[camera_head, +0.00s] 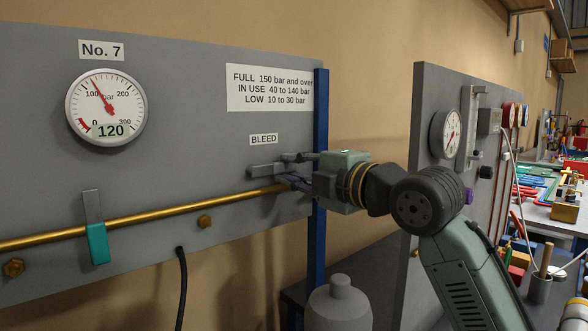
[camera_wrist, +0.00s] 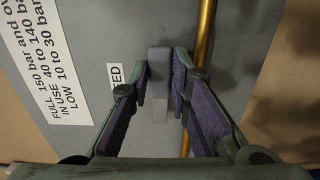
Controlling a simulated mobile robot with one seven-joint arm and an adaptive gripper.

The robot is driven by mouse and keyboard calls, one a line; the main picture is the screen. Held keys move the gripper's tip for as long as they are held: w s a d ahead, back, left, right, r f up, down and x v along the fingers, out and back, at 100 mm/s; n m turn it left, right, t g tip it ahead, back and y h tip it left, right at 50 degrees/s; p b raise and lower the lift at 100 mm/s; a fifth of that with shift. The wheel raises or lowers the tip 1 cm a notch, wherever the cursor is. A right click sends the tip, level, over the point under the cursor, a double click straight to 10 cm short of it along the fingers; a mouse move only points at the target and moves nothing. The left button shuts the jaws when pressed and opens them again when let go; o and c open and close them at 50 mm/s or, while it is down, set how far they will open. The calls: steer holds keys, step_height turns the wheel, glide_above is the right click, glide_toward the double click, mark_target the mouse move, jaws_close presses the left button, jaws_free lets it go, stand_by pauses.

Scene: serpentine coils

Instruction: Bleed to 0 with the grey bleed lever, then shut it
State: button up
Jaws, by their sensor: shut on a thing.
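The grey bleed lever (camera_head: 265,170) lies along the grey panel (camera_head: 190,80), under the BLEED label (camera_head: 263,139), close above the brass pipe. My gripper (camera_head: 287,170) reaches it from the right. In the wrist view the lever (camera_wrist: 159,62) is between the fingers of my gripper (camera_wrist: 162,90), which are shut on it. The fingers hide part of the lever in the head view. The round No. 7 gauge (camera_head: 106,107) shows 120 on its display, with the needle a little past 100.
A brass pipe (camera_head: 150,217) runs along the panel, with a teal-handled lever (camera_head: 97,242) on it at left. A blue post (camera_head: 319,200) edges the panel. A grey bottle (camera_head: 340,305) stands below my gripper. Another gauge panel (camera_head: 440,90) is at right.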

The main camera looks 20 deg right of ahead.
jaws_close()
steer(key=shift+f, duration=0.15)
steer(key=f+m+b, duration=0.1)
steer(key=m, duration=0.1)
steer(key=f+m, duration=0.1)
steer(key=m, duration=0.1)
steer(key=a+f+m+b, duration=0.1)
steer(key=m, duration=0.1)
steer(key=shift+s+b, duration=0.1)
steer(key=shift+b, duration=0.25)
steer(key=m, duration=0.1)
steer(key=f+m, duration=0.1)
steer(key=shift+s+a+m, duration=0.15)
steer(key=shift+a+m, duration=0.15)
steer(key=shift+s+a+f+m+b, duration=0.15)
steer(key=shift+a+f+m+b, duration=0.15)
steer(key=shift+m, duration=0.55)
steer(key=shift+s+a+f+m+b, duration=0.15)
steer(key=shift+a+m, duration=0.15)
steer(key=shift+m, duration=0.55)
